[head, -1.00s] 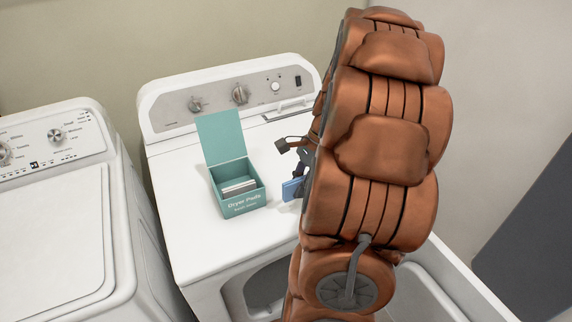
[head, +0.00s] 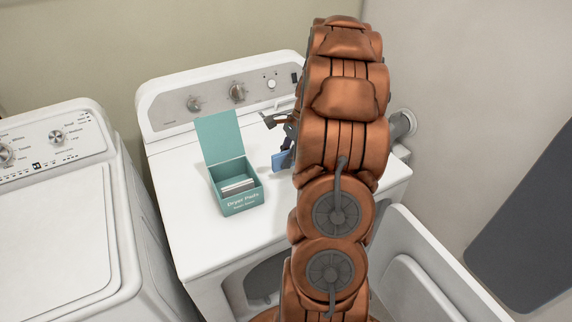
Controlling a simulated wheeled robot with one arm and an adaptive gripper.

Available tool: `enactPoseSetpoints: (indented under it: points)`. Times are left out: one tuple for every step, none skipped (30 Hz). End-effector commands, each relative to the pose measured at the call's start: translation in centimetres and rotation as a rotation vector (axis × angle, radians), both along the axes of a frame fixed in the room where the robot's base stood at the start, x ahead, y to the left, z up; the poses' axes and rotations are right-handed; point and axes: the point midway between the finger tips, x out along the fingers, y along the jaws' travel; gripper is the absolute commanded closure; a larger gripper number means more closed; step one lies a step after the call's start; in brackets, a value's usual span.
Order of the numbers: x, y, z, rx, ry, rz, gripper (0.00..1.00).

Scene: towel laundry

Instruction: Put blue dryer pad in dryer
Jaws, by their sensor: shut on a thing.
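A blue dryer pad (head: 281,161) is in my gripper (head: 285,145), above the right part of the dryer top. My gripper is partly hidden behind my large copper-coloured arm, and its grip on the pad shows only in part. The white dryer (head: 195,245) stands in the middle, with its control panel at the back. Its front opening (head: 262,283) shows dark at the lower front, partly covered by my arm. The dryer door (head: 405,285) hangs open at the lower right.
An open teal dryer pads box (head: 240,200) with light pads inside stands on the dryer top, left of my gripper. A white washer (head: 55,220) is at the left. A wall closes the right side, with a dark grey panel (head: 525,230) on it.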

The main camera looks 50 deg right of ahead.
Motion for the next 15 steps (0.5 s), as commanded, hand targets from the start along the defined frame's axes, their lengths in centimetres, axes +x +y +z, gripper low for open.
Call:
enactPoseSetpoints:
  points:
    - [0.1,0.0,-0.1,0.000,0.000,0.000,0.99]
    - [0.1,0.0,-0.1,0.000,0.000,0.000,0.99]
    - [0.1,0.0,-0.4,0.000,0.000,0.000,0.99]
    - [0.1,0.0,-0.6,0.000,0.000,0.000,0.99]
    - [0.1,0.0,-0.8,0.000,0.000,0.000,0.99]
    - [0.0,0.0,-1.3,0.002,0.001,0.001,0.99]
    - [0.0,0.1,-1.6,0.003,0.002,0.000,0.99]
    - [0.0,0.0,-2.0,0.003,0.001,0.000,0.99]
    - [0.0,0.0,-2.5,0.001,0.000,-0.001,0.99]
    - [0.0,0.0,-2.8,0.000,0.000,-0.001,0.99]
    - [0.0,0.0,-3.1,0.000,0.000,-0.001,0.99]
    - [0.0,0.0,-3.3,0.000,0.000,0.000,0.99]
    - [0.0,0.0,-3.4,0.000,0.000,0.000,0.99]
    - [0.0,0.0,-3.5,0.000,-0.001,0.000,0.99]
    - [0.0,0.0,-3.5,-0.002,-0.002,0.000,0.99]
